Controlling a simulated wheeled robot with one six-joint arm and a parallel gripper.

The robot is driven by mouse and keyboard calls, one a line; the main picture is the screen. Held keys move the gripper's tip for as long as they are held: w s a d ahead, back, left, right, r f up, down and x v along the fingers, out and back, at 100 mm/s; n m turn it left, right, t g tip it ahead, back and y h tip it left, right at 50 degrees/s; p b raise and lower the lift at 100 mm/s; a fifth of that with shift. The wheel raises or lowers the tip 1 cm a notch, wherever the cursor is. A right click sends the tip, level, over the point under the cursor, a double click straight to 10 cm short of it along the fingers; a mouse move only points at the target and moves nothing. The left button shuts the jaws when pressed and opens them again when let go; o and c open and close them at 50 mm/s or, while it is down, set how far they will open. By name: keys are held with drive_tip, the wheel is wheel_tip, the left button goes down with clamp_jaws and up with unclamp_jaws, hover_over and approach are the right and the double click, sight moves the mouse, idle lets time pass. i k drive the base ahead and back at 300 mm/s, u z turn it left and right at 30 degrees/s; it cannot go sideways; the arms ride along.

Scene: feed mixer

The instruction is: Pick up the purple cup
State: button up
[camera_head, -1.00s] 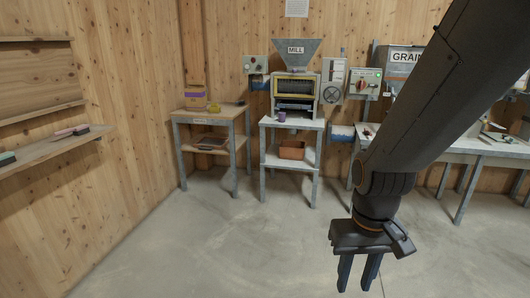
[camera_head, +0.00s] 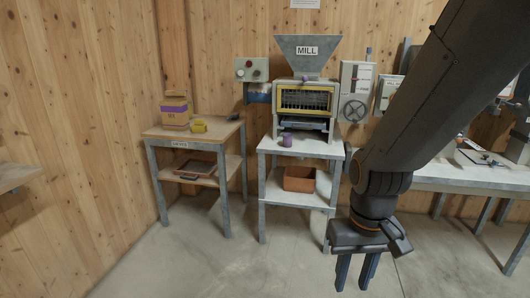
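The purple cup (camera_head: 287,140) stands on the white top of the mill stand (camera_head: 265,146), in front of the mill (camera_head: 306,98) and near the stand's left front edge. My gripper (camera_head: 355,284) hangs at the lower right, pointing down, with its two dark fingers apart and nothing between them. It is in front of the stand, to the right of and lower in the picture than the cup, well apart from it. My arm comes in from the upper right.
A wooden table (camera_head: 222,131) at left holds a box (camera_head: 174,112) and a yellow item (camera_head: 199,126). An orange-brown bin (camera_head: 299,179) sits on the stand's lower shelf. A long workbench (camera_head: 440,178) is at right. Concrete floor (camera_head: 190,262) in front is clear.

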sight(287, 138)
drive_tip(key=z, duration=0.05)
drive_tip(key=i, duration=2.65)
drive_tip(key=z, duration=0.35)
